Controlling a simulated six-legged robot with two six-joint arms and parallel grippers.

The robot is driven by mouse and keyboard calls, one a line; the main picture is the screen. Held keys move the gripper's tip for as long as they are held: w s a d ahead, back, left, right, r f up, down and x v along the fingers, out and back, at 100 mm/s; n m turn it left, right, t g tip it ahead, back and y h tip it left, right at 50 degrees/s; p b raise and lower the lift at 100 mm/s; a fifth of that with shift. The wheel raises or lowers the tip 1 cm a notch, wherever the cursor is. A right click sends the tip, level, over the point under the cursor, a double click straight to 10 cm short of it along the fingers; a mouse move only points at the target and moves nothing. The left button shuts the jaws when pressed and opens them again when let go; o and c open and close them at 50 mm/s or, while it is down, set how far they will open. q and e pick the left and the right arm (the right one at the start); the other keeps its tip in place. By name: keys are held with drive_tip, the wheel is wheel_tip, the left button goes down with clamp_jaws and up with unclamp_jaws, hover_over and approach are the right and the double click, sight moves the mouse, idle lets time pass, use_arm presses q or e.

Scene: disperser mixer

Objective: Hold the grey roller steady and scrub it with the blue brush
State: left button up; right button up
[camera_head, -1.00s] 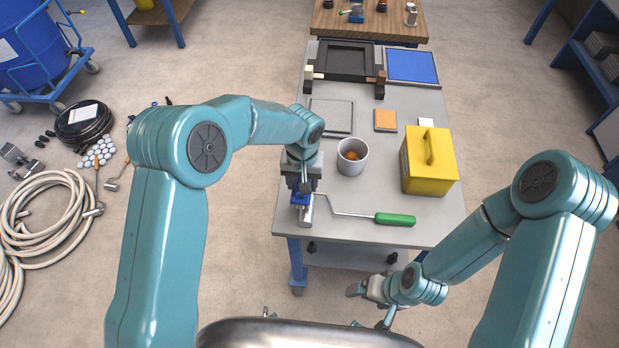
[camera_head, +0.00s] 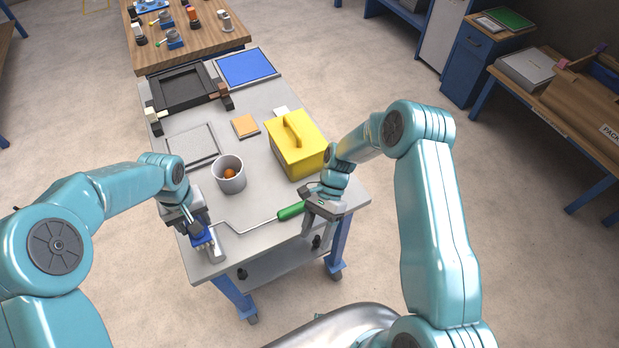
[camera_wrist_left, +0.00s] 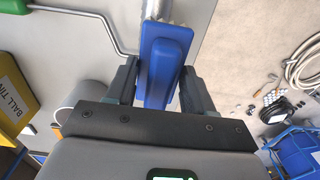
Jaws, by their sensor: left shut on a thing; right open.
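My left gripper (camera_wrist_left: 155,85) is shut on the blue brush (camera_wrist_left: 165,50), which also shows in the head view (camera_head: 201,237). The brush lies over the grey roller (camera_wrist_left: 163,9) near the table's front left corner. Much of the roller is hidden under the brush and gripper, and I cannot tell whether the bristles touch it. A bent metal rod (camera_head: 254,229) runs from the roller to its green handle (camera_head: 290,211). My right gripper (camera_head: 318,209) is open at the handle's right end. I cannot tell whether its fingers straddle the handle.
A grey cup (camera_head: 229,178) with something orange inside stands behind the rod. A yellow box (camera_head: 297,146) stands behind the handle. An orange-topped block (camera_head: 245,126), a flat grey frame (camera_head: 193,147), a black tray (camera_head: 183,88) and a blue panel (camera_head: 247,68) lie farther back on the grey table.

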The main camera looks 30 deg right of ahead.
drive_tip(key=w+d+r+m+y, duration=0.3)
drive_tip(key=d+m, duration=0.1)
drive_tip(key=d, duration=0.1)
drive_tip(key=t+y, duration=0.3)
drive_tip(key=t, duration=0.2)
approach(299, 205)
drive_tip(key=shift+s+d+r, duration=0.1)
drive_tip(key=shift+s+d, duration=0.1)
drive_tip(key=shift+d, duration=0.25)
drive_tip(key=shift+s+d+r, duration=0.1)
drive_tip(key=shift+s+d, duration=0.1)
drive_tip(key=shift+d, duration=0.25)
drive_tip(key=shift+w+a+t+y, duration=0.15)
drive_tip(key=shift+t+y, duration=0.15)
drive_tip(key=x, duration=1.1)
drive_tip(key=shift+a+f, duration=0.2)
clamp_jaws()
drive_tip(key=c, duration=0.9)
unclamp_jaws()
drive_tip(key=shift+c, duration=0.6)
